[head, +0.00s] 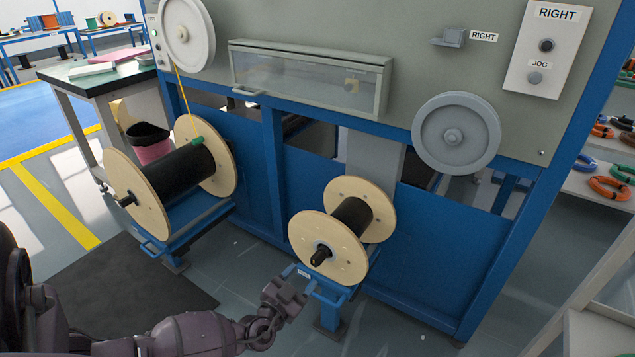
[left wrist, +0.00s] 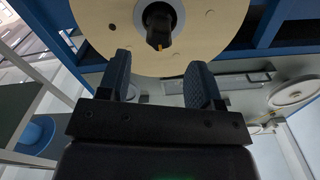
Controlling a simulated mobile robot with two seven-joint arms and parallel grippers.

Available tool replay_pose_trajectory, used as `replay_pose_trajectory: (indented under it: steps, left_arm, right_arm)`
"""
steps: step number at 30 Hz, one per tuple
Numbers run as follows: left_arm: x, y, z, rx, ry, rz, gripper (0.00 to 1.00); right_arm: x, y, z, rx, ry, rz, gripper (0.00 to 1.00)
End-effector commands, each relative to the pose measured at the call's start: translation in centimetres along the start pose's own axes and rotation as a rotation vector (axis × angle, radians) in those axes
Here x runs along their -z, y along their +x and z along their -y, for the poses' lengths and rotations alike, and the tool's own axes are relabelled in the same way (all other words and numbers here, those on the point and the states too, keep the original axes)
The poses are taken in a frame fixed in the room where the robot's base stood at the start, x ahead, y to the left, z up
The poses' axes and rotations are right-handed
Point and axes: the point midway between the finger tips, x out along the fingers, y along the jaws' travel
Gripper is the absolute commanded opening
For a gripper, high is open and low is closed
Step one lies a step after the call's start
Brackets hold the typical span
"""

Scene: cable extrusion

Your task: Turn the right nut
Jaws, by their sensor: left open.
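The right spool (head: 308,232) has pale wooden flanges and a dark core, and stands on a blue stand at the machine's front. A black nut (head: 321,256) sits on the shaft end at the middle of its near flange. My left gripper (head: 290,288) is below and left of the nut, apart from it, close to the stand. In the left wrist view the open, empty fingers (left wrist: 160,80) point toward the flange (left wrist: 95,22). The nut (left wrist: 160,27) shows between and beyond them, on a grey hub. My right gripper is in neither view.
A left spool (head: 135,193) with black cable stands on its own blue stand (head: 200,217). The blue machine frame (head: 465,255) rises behind both spools. A grey wheel (head: 455,133) is mounted above right. The floor in front (head: 410,335) is clear.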

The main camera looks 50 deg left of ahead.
Motion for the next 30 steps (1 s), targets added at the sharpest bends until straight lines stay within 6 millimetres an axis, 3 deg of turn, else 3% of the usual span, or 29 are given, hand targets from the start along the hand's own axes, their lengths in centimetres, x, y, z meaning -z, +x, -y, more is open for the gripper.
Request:
replay_pose_trajectory:
  steps: [6,13,26,30]
  left_arm:
    - [-0.1,3.8,-0.1,0.0,0.001,0.002,0.59]
    - [-0.2,6.5,-0.1,0.0,0.0,0.002,0.59]
    - [-0.1,7.4,-0.1,-0.001,0.0,0.003,0.59]
    - [-0.1,7.4,-0.1,-0.001,0.0,0.003,0.41]
  right_arm:
    - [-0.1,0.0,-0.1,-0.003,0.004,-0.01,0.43]
    - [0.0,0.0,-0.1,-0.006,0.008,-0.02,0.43]
    - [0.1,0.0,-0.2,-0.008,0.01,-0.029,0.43]
    - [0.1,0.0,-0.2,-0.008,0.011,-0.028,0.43]
